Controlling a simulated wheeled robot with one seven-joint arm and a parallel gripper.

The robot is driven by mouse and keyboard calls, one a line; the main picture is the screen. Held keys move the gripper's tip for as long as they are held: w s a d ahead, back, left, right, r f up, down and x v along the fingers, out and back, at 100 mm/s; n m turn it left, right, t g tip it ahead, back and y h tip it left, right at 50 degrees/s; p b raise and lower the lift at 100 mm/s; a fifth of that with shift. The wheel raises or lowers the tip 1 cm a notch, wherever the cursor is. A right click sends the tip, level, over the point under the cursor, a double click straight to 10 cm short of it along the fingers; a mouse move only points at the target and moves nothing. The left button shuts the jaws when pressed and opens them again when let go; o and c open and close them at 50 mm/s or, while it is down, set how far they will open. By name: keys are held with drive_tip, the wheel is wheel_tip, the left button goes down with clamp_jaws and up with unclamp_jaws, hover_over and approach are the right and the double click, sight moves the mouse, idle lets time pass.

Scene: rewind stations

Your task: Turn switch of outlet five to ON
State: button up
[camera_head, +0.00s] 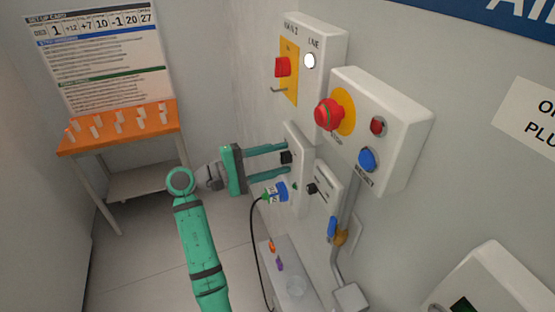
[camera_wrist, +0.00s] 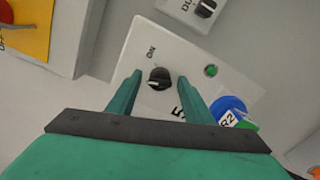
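The outlet five box is a white panel (camera_head: 301,141) on the right wall, also in the wrist view (camera_wrist: 136,50). It has a black rotary switch (camera_wrist: 159,78), an "ON" label (camera_wrist: 151,53) and a green lamp (camera_wrist: 211,71). A "5" is partly hidden by a finger. A blue plug marked "R2" (camera_wrist: 229,108) sits beside the lamp; it also shows in the head view (camera_head: 275,192). My gripper (camera_wrist: 160,79) is open, its fingers on either side of the switch with gaps visible. I cannot tell clearly which way the switch points.
A second white box with a black knob (camera_head: 313,188) is close to the right. Above are a red main switch (camera_head: 283,67) and a box with a red emergency stop button (camera_head: 328,114). A black cable (camera_head: 254,240) hangs below the plug. An orange-topped table (camera_head: 120,132) stands at the back left.

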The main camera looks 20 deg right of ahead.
drive_tip(key=shift+a, duration=0.1)
drive_tip(key=a, duration=1)
drive_tip(key=shift+s+a, duration=0.25)
drive_tip(key=shift+a, duration=0.15)
drive_tip(key=shift+d+f, duration=0.1)
